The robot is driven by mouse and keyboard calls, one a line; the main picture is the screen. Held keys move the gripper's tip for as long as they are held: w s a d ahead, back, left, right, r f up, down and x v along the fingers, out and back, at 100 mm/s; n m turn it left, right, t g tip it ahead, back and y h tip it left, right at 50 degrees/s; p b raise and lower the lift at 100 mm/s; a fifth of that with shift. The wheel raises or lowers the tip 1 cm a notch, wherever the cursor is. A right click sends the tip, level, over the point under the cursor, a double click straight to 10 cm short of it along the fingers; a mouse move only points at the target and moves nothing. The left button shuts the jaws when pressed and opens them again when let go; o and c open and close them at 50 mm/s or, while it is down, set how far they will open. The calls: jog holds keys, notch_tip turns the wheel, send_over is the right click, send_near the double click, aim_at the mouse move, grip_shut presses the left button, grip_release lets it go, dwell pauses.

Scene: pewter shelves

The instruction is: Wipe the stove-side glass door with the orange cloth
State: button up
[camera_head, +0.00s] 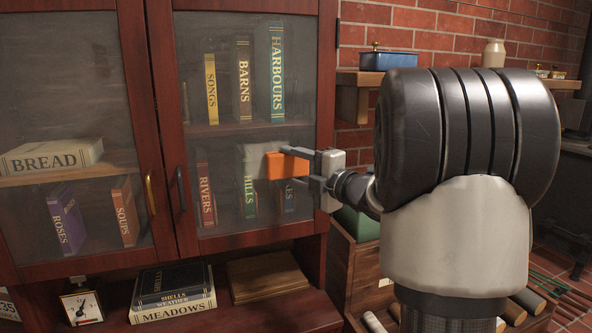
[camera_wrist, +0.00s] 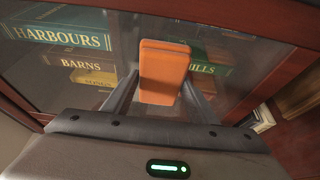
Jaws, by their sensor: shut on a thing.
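The orange cloth (camera_head: 286,165) is a small folded block held in my gripper (camera_head: 300,167), in front of the right-hand glass door (camera_head: 217,75). This door is on the side nearer the dark stove-like unit at the right edge. The glass looks hazy, and books show behind it. In the wrist view the cloth (camera_wrist: 164,70) sits between the two fingers of my gripper (camera_wrist: 162,78), over the glass (camera_wrist: 117,45). The cloth is at or very close to the pane; I cannot tell if it touches.
The left glass door (camera_head: 70,75) is shut beside it, with a brass handle (camera_head: 150,193); the right door has a dark handle (camera_head: 181,188).

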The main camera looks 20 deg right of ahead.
aim_at(279, 160)
jog(key=shift+a+f+b, duration=0.15)
jog(key=shift+a+b, duration=0.9)
jog(key=shift+a, duration=4.1)
jog(key=shift+a+r+p, duration=0.1)
jog(key=shift+r+p, duration=0.3)
jog(key=shift+r, duration=0.75)
jog(key=shift+d+f, duration=0.15)
jog(key=shift+d, duration=5.7)
jog(key=shift+a, duration=0.15)
jog(key=shift+a+b, duration=0.6)
jog(key=shift+a, duration=5.1)
